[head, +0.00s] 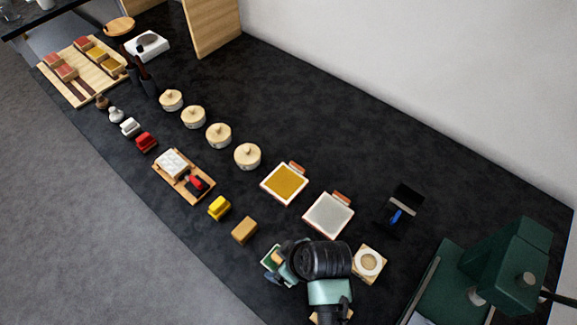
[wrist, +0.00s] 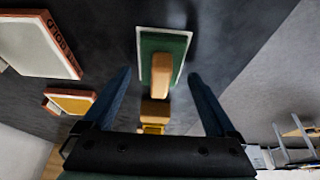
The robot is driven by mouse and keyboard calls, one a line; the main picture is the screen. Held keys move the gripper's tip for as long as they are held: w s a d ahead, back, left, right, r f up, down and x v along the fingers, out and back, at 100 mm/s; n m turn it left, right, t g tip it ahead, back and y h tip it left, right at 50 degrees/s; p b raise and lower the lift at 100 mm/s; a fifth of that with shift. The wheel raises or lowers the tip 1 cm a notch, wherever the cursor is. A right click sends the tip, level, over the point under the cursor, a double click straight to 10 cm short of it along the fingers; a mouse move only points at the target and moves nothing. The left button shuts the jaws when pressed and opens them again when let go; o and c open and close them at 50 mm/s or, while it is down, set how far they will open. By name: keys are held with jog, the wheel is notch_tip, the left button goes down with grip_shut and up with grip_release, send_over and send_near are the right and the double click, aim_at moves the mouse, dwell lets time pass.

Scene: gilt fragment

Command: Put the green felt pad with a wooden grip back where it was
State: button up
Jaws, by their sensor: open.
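The green felt pad (wrist: 149,45), with a pale rim, shows in the wrist view with its wooden grip (wrist: 161,74) up towards me. It appears to rest on the dark worktop. My gripper (wrist: 159,75) is open, with one blue finger on each side of the wooden grip and visible gaps between. In the head view the pad (head: 270,258) is at the lower middle, partly covered by my gripper (head: 281,265). I cannot tell how far the fingertips are above the worktop.
A tan block (head: 244,230) and a yellow piece (head: 219,208) stand left of the pad. Two framed trays, gold (head: 285,184) and grey (head: 328,215), lie behind. A round-holed wooden block (head: 369,263) and a green press (head: 510,265) are right. The back middle worktop is clear.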

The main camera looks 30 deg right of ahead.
jog(key=v, duration=1.2)
jog(key=shift+w, duration=0.1)
jog(key=w+r+m+t+h, duration=0.15)
jog(key=w+r+t, duration=0.45)
jog(key=w+r, duration=0.7)
jog(key=w+a+r+t+h, duration=0.1)
jog(key=w+r+t, duration=0.2)
jog(key=r, duration=0.5)
jog(key=w+a+r+t+h, duration=0.1)
jog(key=w+a+r+t, duration=0.15)
jog(key=r, duration=0.55)
jog(key=s+a+r+t, duration=0.2)
jog(key=a+r+t, duration=0.1)
jog(key=r, duration=0.7)
jog(key=s+a+r+m+t+y, duration=0.1)
jog(key=s+a+r+t, duration=0.2)
jog(key=r, duration=0.8)
jog(key=s+a+r+m+t+y, duration=0.1)
jog(key=s+a+r+t, duration=0.2)
jog(key=r, duration=0.7)
jog(key=shift+s+a+r+t, duration=0.15)
jog(key=shift+s+r+t, duration=0.1)
jog(key=shift+t, duration=1)
jog(key=shift+m, duration=0.25)
